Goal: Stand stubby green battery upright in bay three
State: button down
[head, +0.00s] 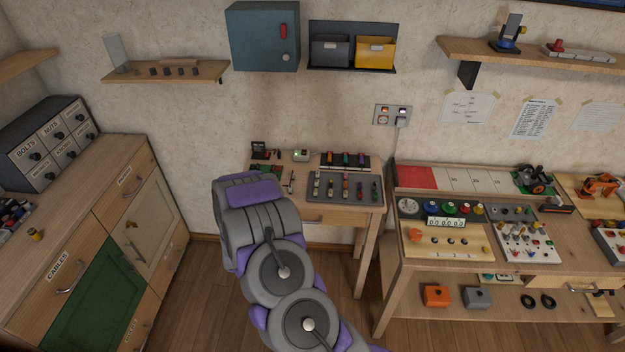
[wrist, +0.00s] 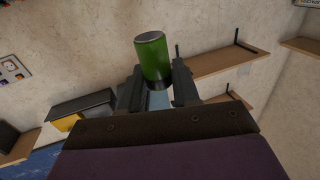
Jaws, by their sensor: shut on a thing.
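In the wrist view a stubby green battery (wrist: 153,57) with a silver end and a dark band at its other end is held between the dark fingers of my gripper (wrist: 157,86). It stands out past the fingertips, slightly tilted in that picture. In the head view my arm reaches toward the small table, and its links hide the gripper and the battery. A grey tray (head: 319,194) with several coloured cylinders lies on that table. A black rack (head: 324,162) with coloured items stands behind it. I cannot tell which place is bay three.
The workbench (head: 396,262) at right is crowded with panels and tools. A wooden cabinet (head: 165,180) stands at left. A blue wall box (head: 259,40), a bin holder (head: 320,68) and shelves (head: 160,74) hang above. Floor shows between the cabinet and the small table.

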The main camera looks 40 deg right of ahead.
jog(key=s+d+f+m+g+h, duration=0.2)
jog(key=s+d+f, duration=0.1)
jog(key=d, duration=0.3)
jog(key=s+d+f+m+g+h, duration=0.1)
jog(key=s+d+f+h, duration=0.15)
jog(key=d, duration=0.25)
jog(key=b, duration=0.4)
send_over(302, 190)
notch_tip(302, 190, down, 3)
jog(key=shift+d+r+y, duration=0.1)
jog(key=shift+r+y, duration=0.1)
jog(key=shift+y, duration=0.15)
notch_tip(302, 190, down, 4)
jog(key=shift+r+b, duration=0.25)
jog(key=shift+b, duration=0.15)
jog(key=shift+r, duration=0.1)
jog(key=c, duration=0.8)
grip_release()
jog(key=p+v, duration=0.2)
jog(key=v, duration=1)
